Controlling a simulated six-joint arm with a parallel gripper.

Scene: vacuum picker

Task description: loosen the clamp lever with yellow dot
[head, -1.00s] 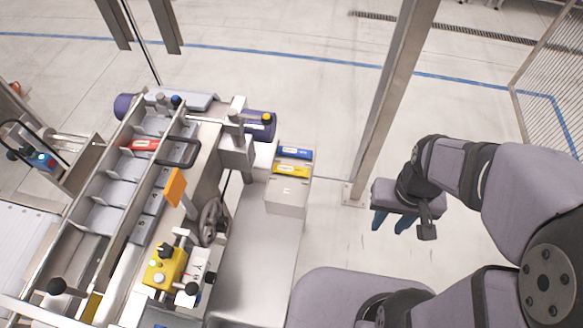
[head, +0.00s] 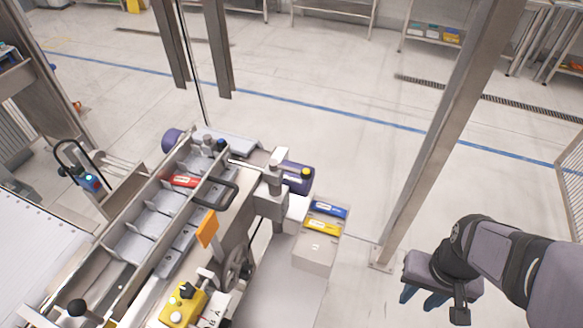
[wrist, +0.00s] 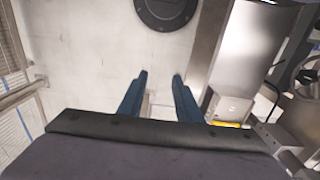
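A small yellow dot (head: 306,171) shows on a knob by the dark purple cylinder (head: 295,183), at the back right of the machine. A metal post (head: 275,180) stands just left of it; whether the dot's lever joins this post is too small to tell. My gripper (head: 418,300) hangs at the lower right in the head view, well apart from the machine. In the wrist view its two blue fingers (wrist: 160,76) are spread, with nothing between them. The yellow dot cannot be made out in the wrist view.
Blue (head: 328,209) and yellow (head: 322,227) boxes sit beside the machine, between it and my gripper. An upright frame post (head: 440,130) stands behind my gripper. A black handle (head: 222,195), handwheel (head: 236,268) and yellow control box (head: 182,306) are on the machine.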

